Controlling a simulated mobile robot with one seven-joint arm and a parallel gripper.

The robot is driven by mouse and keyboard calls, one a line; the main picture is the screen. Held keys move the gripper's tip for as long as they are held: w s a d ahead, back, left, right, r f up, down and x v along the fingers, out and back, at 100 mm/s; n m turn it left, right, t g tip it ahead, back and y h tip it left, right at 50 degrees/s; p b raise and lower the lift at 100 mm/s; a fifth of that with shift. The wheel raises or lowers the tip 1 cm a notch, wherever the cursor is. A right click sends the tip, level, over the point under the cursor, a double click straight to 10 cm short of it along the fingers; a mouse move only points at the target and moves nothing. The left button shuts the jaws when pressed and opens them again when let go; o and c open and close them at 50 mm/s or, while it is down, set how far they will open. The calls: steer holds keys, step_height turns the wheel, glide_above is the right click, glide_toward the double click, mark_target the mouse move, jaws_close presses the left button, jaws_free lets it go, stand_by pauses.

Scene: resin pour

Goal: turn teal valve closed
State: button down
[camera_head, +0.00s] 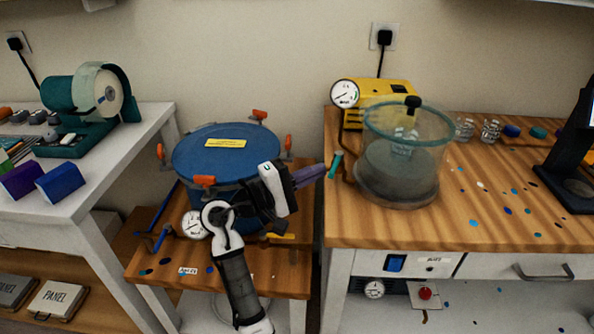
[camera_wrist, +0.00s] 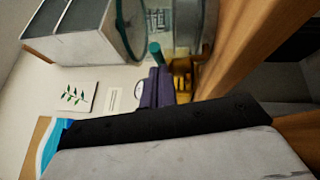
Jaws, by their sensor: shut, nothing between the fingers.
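The teal valve handle (camera_head: 335,165) is a short teal bar at the left edge of the right bench, left of the glass vacuum chamber (camera_head: 400,158). It stands slightly tilted. My gripper (camera_head: 321,170) has purple fingers, which are shut and empty, with their tips close to the left of the handle. In the wrist view the teal handle (camera_wrist: 155,52) lies just beyond the purple fingertips (camera_wrist: 157,71). I cannot tell whether they touch. The valve's body and its fitting are mostly hidden.
A yellow pump (camera_head: 378,95) with a gauge (camera_head: 345,93) stands behind the chamber. A blue-lidded pot (camera_head: 225,155) with orange clamps sits on the lower stand behind my arm. Glass cups (camera_head: 490,130) stand at the right.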

steer(key=shift+s+d, duration=0.1)
steer(key=shift+d, duration=0.1)
steer(key=shift+s+d+n+t+y+p, duration=0.3)
steer(key=shift+d+n+t+y+p, duration=0.15)
steer(key=shift+t, duration=0.15)
steer(key=shift+s+d+n+t+y+p, duration=0.25)
steer(key=shift+d+n+t+y+p, duration=0.15)
steer(key=shift+t, duration=0.2)
steer(key=shift+d, duration=0.1)
